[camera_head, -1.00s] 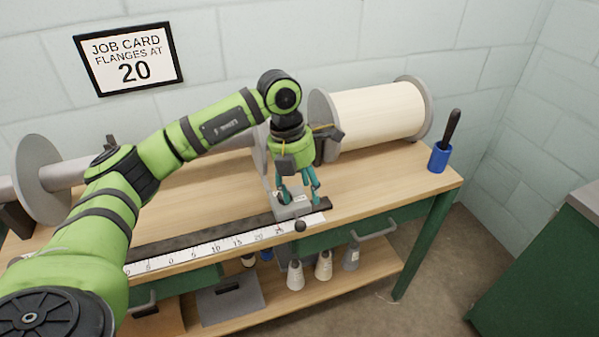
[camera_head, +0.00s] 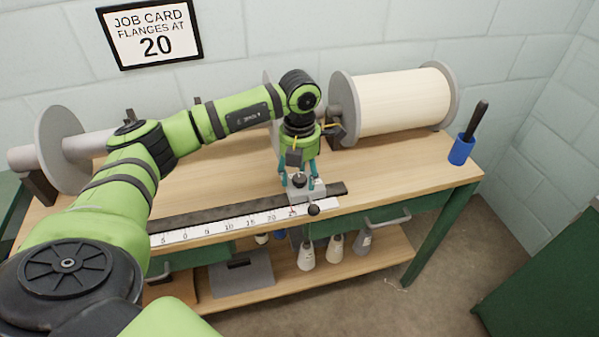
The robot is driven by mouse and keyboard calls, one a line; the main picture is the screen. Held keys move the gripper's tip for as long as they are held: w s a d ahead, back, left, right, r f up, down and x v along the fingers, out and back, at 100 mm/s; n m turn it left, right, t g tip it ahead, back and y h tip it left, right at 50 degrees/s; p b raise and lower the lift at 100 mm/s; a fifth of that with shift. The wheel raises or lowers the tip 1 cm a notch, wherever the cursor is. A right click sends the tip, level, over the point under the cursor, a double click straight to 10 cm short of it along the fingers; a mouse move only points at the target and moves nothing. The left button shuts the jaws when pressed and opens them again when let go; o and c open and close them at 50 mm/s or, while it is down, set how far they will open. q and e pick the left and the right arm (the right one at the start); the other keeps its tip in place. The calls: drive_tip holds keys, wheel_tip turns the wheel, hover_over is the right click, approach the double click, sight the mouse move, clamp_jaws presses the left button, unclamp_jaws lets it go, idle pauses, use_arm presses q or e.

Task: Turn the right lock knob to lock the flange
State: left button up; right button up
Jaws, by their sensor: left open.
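My left gripper (camera_head: 298,182) points down at the grey sliding block (camera_head: 316,187) on the dark rail. It is open, its teal fingers on either side of a dark round knob (camera_head: 299,180) on top of the block; contact is unclear. A second black ball knob (camera_head: 314,210) sticks out at the block's front edge, clear of the fingers. The right flange (camera_head: 271,100) is a grey disc mostly hidden behind my left arm and gripper. The white scale (camera_head: 240,225) runs along the bench front, with the block near its 25 end. My right gripper is not in view.
A large wound spool (camera_head: 400,102) lies at the back right of the bench. A blue cup (camera_head: 461,149) with a dark-handled tool stands at the right end. Another grey flange (camera_head: 58,150) is at the left. The job card (camera_head: 152,33) reads flanges at 20.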

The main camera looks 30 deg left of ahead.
use_arm(q)
drive_tip(key=c, duration=1)
drive_tip(key=shift+c, duration=0.7)
drive_tip(key=m+b, duration=0.2)
drive_tip(key=m, duration=0.1)
drive_tip(key=shift+f+m, duration=0.15)
drive_tip(key=shift+m, duration=0.15)
drive_tip(key=m+b, duration=0.1)
drive_tip(key=m, duration=0.2)
drive_tip(key=shift+m+b, duration=0.3)
drive_tip(key=m+b, duration=0.1)
drive_tip(key=m, duration=0.2)
drive_tip(key=shift+m, duration=0.3)
drive_tip(key=m+b, duration=0.1)
drive_tip(key=m, duration=0.3)
drive_tip(key=shift+m+b, duration=0.5)
drive_tip(key=shift+m, duration=1.2)
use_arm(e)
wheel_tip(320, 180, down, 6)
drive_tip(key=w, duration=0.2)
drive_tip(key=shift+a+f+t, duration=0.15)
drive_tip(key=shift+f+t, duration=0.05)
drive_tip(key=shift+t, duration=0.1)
